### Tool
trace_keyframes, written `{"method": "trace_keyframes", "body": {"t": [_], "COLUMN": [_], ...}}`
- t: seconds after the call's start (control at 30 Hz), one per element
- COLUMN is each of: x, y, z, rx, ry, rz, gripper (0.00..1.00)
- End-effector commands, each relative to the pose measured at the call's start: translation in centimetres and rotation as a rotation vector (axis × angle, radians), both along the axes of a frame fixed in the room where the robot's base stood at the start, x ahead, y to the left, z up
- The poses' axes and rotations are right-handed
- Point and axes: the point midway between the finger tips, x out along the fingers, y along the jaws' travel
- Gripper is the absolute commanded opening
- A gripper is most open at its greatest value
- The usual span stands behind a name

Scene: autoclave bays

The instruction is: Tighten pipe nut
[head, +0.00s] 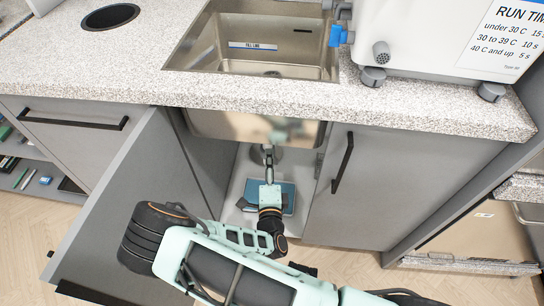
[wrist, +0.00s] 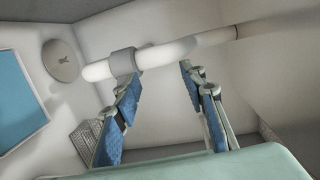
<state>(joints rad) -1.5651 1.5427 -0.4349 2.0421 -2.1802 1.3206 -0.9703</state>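The pipe nut (wrist: 124,62) is a grey collar around a white pipe (wrist: 170,53) that crosses the upper part of the wrist view. My gripper (wrist: 160,77) is open, with its two blue-padded fingers apart and nothing between them. The left fingertip is just below the nut and the right fingertip is just below the pipe, right of the nut. I cannot tell whether the left finger touches the nut. In the head view my gripper (head: 268,160) reaches into the open cabinet under the sink. The nut cannot be made out there.
The open cabinet door (head: 130,205) stands left of my arm, and a closed door (head: 375,185) is on the right. The sink (head: 265,45) is above. A blue flat object (head: 285,192) lies on the cabinet floor. A round disc (wrist: 61,61) is on the cabinet wall.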

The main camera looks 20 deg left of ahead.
Motion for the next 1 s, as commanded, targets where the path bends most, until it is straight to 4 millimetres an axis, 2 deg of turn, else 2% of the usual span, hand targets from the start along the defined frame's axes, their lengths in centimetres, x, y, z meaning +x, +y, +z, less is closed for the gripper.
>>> {"method": "trace_keyframes", "body": {"t": [0.6, 1.0], "x": [-4.2, -4.5], "y": [0.1, 0.1], "z": [-0.1, -0.1], "rx": [-0.002, -0.002], "ry": [0.002, 0.002], "rz": [0.000, 0.001], "gripper": [0.38, 0.38]}}
